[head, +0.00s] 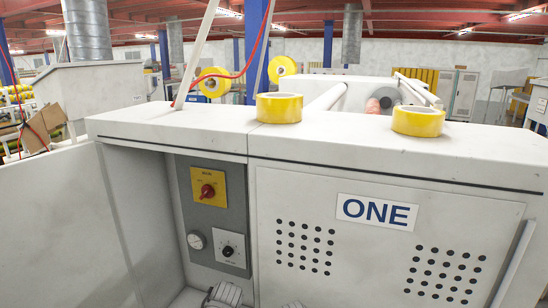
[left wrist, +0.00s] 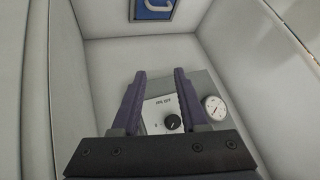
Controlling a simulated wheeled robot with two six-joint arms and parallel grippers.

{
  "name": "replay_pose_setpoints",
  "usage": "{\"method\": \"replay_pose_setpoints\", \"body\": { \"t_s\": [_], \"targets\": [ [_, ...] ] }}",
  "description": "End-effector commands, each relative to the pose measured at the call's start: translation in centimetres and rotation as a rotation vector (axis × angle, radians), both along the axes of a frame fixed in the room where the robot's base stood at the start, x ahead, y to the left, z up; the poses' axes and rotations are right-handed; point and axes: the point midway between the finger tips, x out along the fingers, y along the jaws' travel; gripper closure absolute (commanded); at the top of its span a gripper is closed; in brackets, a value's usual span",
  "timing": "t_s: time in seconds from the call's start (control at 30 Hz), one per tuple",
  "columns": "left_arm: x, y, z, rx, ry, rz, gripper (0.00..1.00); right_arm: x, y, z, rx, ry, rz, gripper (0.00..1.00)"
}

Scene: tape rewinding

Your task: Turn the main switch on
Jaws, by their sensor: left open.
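The main switch (head: 208,191) is a red rotary knob on a yellow square plate, high on the grey control panel (head: 228,177) in the recess of the white machine. In the head view no gripper covers it. My left gripper (left wrist: 160,75) is open and empty in the left wrist view. Its two dark fingers appear on either side of the black dial knob (left wrist: 172,123), with its white plate between them. I cannot tell the distance to the panel. The main switch does not show in the left wrist view. My right gripper is not in view.
A round gauge (head: 196,239) and the black dial (head: 228,251) sit below the switch. The recess has a side wall (head: 142,215) on the left. Yellow tape rolls (head: 279,107) stand on the machine top. A blue plate (left wrist: 154,9) shows at the wrist view's top.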

Motion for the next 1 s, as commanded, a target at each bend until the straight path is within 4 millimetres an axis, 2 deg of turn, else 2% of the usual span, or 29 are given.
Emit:
{"method": "replay_pose_setpoints", "body": {
  "t_s": [0.03,0.1,0.2,0.3,0.4,0.57,1.0],
  "targets": [
    [-3.1,-1.9,-1.4,-0.014,0.111,-0.019,0.56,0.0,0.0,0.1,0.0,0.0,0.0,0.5],
    [-6.9,-4.0,-3.1,-0.03,0.262,-0.045,0.56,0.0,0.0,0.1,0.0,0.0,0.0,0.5],
    [-11.9,-6.4,-4.5,-0.044,0.448,-0.087,0.56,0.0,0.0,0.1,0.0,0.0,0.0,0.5],
    [-15.8,-8.0,-5.1,-0.051,0.592,-0.128,0.56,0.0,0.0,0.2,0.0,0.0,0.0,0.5],
    [-18.4,-8.9,-5.2,-0.054,0.686,-0.158,0.56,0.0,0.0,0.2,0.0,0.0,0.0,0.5],
    [-20.0,-9.4,-5.2,-0.055,0.745,-0.177,0.56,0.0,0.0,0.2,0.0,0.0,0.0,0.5],
    [-20.0,-9.4,-5.2,-0.055,0.746,-0.176,0.56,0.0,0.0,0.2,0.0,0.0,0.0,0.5]
  ]
}}
